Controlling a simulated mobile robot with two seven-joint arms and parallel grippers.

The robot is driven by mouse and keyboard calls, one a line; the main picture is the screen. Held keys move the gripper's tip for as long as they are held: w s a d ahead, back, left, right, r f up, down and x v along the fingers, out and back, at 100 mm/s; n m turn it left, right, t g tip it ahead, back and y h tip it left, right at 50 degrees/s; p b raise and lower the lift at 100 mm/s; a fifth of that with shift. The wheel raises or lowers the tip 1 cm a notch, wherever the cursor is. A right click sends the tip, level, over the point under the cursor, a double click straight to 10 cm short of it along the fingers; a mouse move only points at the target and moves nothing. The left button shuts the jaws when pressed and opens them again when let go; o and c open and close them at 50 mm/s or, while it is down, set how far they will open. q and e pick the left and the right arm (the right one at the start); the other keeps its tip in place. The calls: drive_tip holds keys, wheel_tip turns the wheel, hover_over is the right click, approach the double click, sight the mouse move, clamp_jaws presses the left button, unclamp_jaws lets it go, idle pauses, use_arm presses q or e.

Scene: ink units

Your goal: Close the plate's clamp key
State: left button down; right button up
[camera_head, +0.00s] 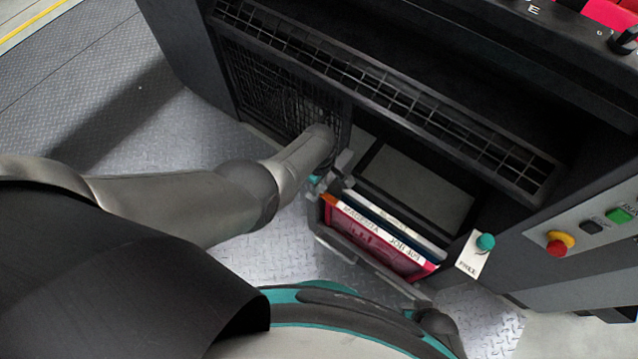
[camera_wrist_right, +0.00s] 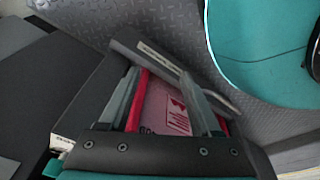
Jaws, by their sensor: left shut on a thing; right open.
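The teal clamp key (camera_head: 485,242) sits on a white tag that seems to read "FREE", at the plate's right end. My left gripper (camera_head: 326,184) is shut at the plate's left end. Its fingertips are small and partly hidden, so I cannot tell exactly what it grips. My right gripper (camera_wrist_right: 162,90) is open above the plate, its fingers apart and no hold visible.
A grey bar (camera_head: 372,262) runs along the plate's near side. The black machine housing (camera_head: 430,60) overhangs the slot. A red and yellow button (camera_head: 560,243) is on the panel at right. Metal floor (camera_head: 130,110) is clear at left. My own base fills the bottom.

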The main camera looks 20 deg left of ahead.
use_arm(q)
drive_tip(key=c, duration=0.8)
unclamp_jaws()
drive_tip(key=shift+o, duration=0.2)
